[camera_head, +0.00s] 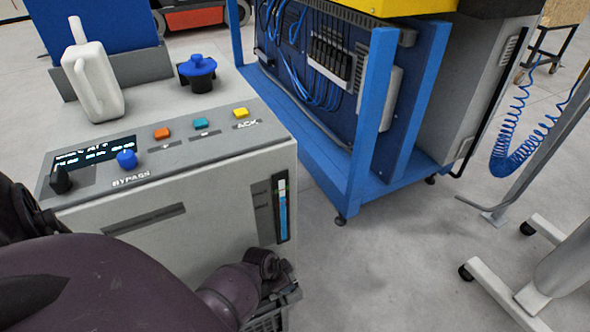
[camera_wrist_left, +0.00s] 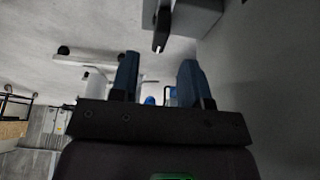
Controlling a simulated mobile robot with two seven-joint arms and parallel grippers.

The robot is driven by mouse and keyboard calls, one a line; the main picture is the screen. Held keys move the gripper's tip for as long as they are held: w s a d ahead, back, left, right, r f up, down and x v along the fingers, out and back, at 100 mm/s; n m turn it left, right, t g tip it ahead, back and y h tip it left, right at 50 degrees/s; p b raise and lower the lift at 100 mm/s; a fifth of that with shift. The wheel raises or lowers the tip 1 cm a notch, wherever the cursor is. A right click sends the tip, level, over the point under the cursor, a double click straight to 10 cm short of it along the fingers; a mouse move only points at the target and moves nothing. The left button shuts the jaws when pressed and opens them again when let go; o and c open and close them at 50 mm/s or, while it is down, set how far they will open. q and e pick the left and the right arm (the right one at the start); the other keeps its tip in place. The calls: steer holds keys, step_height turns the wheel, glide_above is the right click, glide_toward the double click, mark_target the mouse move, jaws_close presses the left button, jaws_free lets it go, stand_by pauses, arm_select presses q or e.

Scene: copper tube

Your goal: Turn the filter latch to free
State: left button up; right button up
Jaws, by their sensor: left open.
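In the left wrist view, a dark, narrow lever-like part (camera_wrist_left: 162,28) stands out from a grey box (camera_wrist_left: 195,16) at the top. It may be the filter latch, but I cannot tell its setting. My left gripper (camera_wrist_left: 159,62) is open, its two blue fingers apart below the lever, with no object held between them. The lever lies beyond the fingertips, apart from them. In the head view my left arm reaches down past the front of the grey machine (camera_head: 150,235); its fingers are hidden there. No latch shows clearly in that view. My right gripper is not in view.
The machine top carries a white jug (camera_head: 95,80), a blue cap (camera_head: 197,66), a blue bypass knob (camera_head: 127,158) and coloured buttons. A level gauge (camera_head: 282,210) is on its front. A blue frame (camera_head: 365,130) stands behind.

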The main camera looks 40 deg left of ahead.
arm_select(q)
steer(key=b+x, duration=0.1)
steer(key=x, duration=0.3)
steer(key=shift+s+f, duration=0.15)
steer(key=shift+f, duration=0.05)
steer(key=shift+w+d+f+b, duration=0.1)
steer(key=shift+w+f+b, duration=0.3)
steer(key=shift+f+b, duration=0.05)
steer(key=shift+r, duration=0.1)
jaws_close()
